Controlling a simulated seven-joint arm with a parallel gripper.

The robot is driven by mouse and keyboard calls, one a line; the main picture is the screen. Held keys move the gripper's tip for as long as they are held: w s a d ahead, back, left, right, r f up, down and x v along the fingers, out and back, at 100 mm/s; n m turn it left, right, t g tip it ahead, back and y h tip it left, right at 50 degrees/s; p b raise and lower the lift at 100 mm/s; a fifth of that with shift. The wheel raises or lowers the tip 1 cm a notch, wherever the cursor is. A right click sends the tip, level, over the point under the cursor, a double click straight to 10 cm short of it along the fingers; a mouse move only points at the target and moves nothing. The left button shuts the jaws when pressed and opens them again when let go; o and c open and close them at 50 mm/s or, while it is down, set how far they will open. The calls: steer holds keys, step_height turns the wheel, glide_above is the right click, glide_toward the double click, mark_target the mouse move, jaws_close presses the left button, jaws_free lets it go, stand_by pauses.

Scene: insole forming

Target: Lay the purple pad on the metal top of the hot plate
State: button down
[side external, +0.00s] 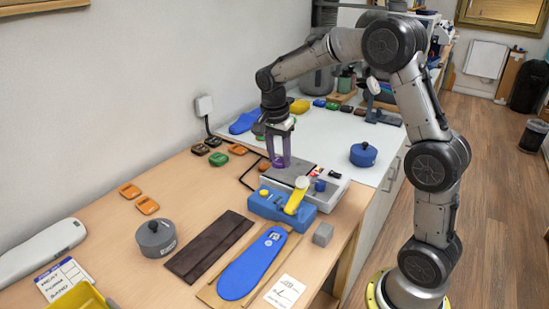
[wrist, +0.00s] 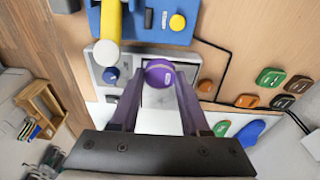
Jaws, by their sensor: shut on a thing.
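The purple pad (wrist: 159,73) shows as a round purple piece with pale markings between my fingertips in the wrist view. My gripper (wrist: 158,82) is shut on it. In the side external view my gripper (side external: 280,163) points down over the back left part of the hot plate (side external: 332,192), close to its dark metal top (side external: 293,174). The pad is hard to tell from my purple-looking fingers there, and I cannot tell whether it touches the metal. The hot plate's pale body and blue knob (wrist: 110,75) also show in the wrist view.
A blue press (side external: 270,207) with a yellow lever (side external: 297,195) stands right in front of the hot plate. A blue pot (side external: 363,155) is to its right, and a grey block (side external: 323,234) lies in front. Green and orange pieces (side external: 237,149) lie left.

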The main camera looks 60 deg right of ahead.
steer(key=s+d+r, duration=0.3)
steer(key=s+r, duration=0.2)
steer(key=s, duration=0.5)
glide_above(291, 168)
steer(key=f, duration=0.5)
steer(key=a+f, duration=0.1)
steer(key=f, duration=0.2)
steer(key=shift+s+f, duration=0.15)
steer(key=shift+s, duration=0.15)
steer(key=shift+w+d+f, duration=0.15)
steer(key=shift+f, duration=0.1)
steer(key=shift+w+f, duration=0.2)
steer(key=shift+f, duration=1.55)
steer(key=shift+f, duration=0.15)
steer(key=shift+c, duration=1.9)
jaws_free()
